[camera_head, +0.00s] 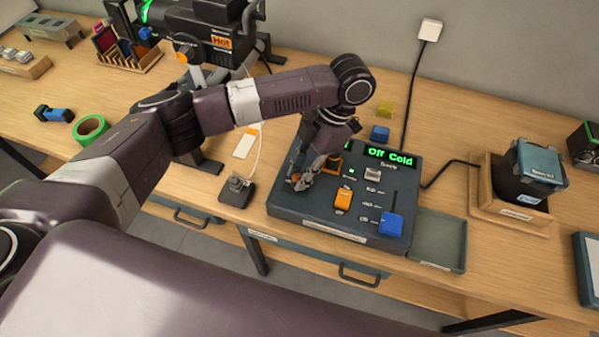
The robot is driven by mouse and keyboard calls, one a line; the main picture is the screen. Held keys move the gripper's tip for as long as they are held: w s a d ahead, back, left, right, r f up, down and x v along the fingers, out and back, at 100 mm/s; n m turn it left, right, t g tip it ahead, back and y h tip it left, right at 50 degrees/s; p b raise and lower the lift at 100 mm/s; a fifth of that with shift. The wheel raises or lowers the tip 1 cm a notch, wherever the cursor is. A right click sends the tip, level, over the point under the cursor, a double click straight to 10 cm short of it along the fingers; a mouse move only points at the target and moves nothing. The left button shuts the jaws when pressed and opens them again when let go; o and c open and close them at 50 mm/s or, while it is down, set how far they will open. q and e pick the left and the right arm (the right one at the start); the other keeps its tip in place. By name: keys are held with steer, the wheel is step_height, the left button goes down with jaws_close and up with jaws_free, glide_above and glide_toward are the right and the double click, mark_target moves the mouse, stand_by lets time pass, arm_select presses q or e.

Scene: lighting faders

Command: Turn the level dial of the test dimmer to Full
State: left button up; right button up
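A dark blue-grey control box (330,219), which looks like the test dimmer, sits on the wooden bench. Its display (389,157) reads "Off Cold" in green. An orange slider cap (343,199) and a blue cap (391,224) are on its top face, with a small grey switch (372,174) above them. My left gripper (301,181) points down at the left part of the box top. Its fingers and wrist cover that area, so I cannot make out the level dial or whether the fingers hold it. My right gripper is out of view.
A shallow grey-green tray (438,240) lies right of the box. A wooden holder with a dark bin (535,172) stands farther right. A black lamp (205,38) labelled "Hot" stands behind my arm. Green tape (91,128) lies left. A small dark block (237,190) with a cable sits left of the box.

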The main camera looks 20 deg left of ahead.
arm_select(q)
steer(key=o, duration=0.4)
steer(key=v, duration=1.2)
